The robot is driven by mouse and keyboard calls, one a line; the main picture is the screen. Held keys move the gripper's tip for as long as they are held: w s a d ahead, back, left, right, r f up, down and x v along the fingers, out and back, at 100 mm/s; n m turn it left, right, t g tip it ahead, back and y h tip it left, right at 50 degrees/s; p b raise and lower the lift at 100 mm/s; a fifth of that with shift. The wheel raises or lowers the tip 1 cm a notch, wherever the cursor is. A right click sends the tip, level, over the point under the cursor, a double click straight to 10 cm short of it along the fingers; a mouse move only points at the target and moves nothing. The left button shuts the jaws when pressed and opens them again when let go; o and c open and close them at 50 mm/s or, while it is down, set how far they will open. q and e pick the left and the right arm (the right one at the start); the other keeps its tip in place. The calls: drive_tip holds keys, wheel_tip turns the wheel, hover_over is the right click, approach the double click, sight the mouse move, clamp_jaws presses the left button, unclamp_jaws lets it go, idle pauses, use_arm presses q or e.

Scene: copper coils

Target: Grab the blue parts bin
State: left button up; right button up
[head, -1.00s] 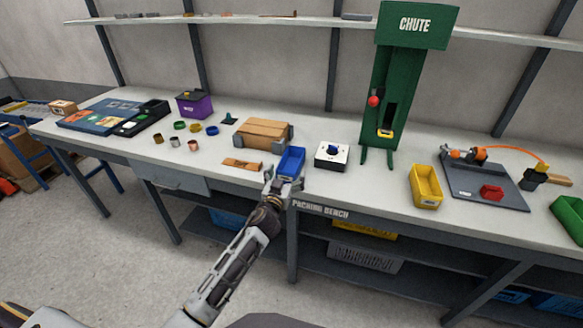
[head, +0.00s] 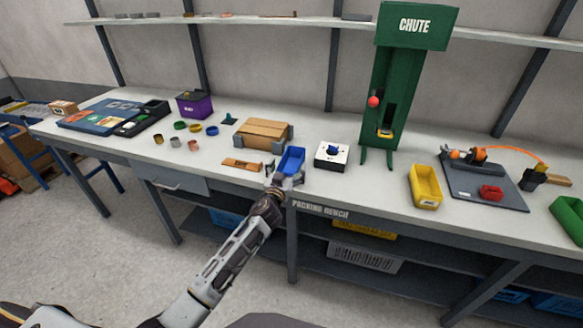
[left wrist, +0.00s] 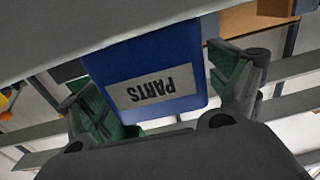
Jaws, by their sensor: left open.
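The blue parts bin (head: 291,160) stands on the packing bench near its front edge, in the middle of the head view. In the left wrist view the bin (left wrist: 150,65) shows its front wall with a PARTS label, upside down. My left gripper (head: 283,181) is at the bin's near side, above the bench's front edge. In the left wrist view its two green-padded fingers (left wrist: 165,95) are spread, one on each side of the bin's labelled wall. Whether a pad touches the bin I cannot tell. My right gripper is not in view.
A cardboard box (head: 262,133) in a grey holder stands just behind and left of the bin. A white block with a blue knob (head: 331,156) is close on the right. A brown tag (head: 242,165) lies to the left. A yellow bin (head: 424,187) stands farther right.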

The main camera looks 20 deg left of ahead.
use_arm(q)
drive_tip(key=shift+w, duration=0.95)
drive_tip(key=c, duration=1)
